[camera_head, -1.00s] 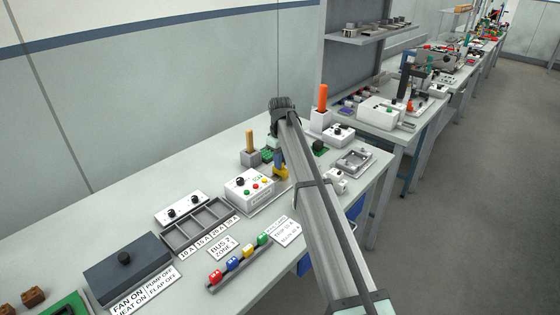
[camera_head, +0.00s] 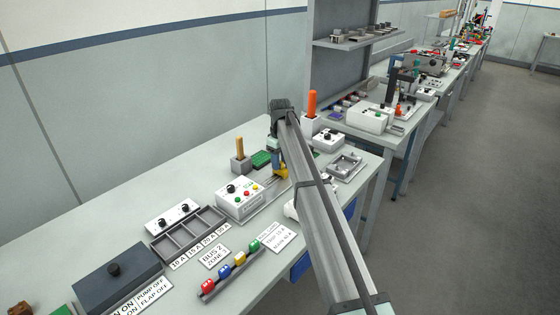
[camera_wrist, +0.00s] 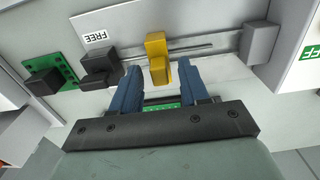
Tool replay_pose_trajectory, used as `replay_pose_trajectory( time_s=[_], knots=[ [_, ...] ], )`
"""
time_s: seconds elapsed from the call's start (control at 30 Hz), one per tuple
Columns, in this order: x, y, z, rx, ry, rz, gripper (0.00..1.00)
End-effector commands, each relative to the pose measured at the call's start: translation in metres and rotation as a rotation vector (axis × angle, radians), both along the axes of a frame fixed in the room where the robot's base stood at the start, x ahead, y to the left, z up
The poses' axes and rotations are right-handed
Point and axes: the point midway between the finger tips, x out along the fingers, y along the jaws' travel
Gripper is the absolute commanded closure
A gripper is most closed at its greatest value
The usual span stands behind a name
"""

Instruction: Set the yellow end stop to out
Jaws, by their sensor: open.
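The yellow end stop (camera_wrist: 158,62) sits on a thin metal rail (camera_wrist: 190,50) in the wrist view. My gripper (camera_wrist: 167,72) is open, with blue fingers on the left and right of the end stop's near part. I cannot tell whether either finger touches it. A "FREE" label (camera_wrist: 94,37) lies left of the end stop. In the head view the yellow end stop (camera_head: 281,172) shows small below my gripper (camera_head: 277,165), partly hidden by my arm.
A dark block (camera_wrist: 98,67) stands at the rail's left end and a grey block (camera_wrist: 256,42) at its right end. A white control box (camera_head: 240,197) with coloured buttons stands close by in the head view.

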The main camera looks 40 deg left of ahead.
Motion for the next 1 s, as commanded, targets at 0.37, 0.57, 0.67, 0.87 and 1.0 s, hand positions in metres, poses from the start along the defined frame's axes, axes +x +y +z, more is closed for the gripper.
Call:
replay_pose_trajectory(
  time_s=[0.37, 0.57, 0.67, 0.87, 1.0],
  knots=[
    [0.001, 0.001, 0.026, 0.002, -0.001, 0.0, 0.55],
    [0.001, 0.001, 0.065, 0.002, -0.001, 0.0, 0.55],
    [0.001, 0.001, 0.085, 0.002, -0.001, 0.0, 0.55],
    [0.001, 0.001, 0.116, 0.001, -0.001, 0.0, 0.55],
    [0.0, 0.0, 0.13, 0.0, 0.0, 0.0, 0.55]
  ],
)
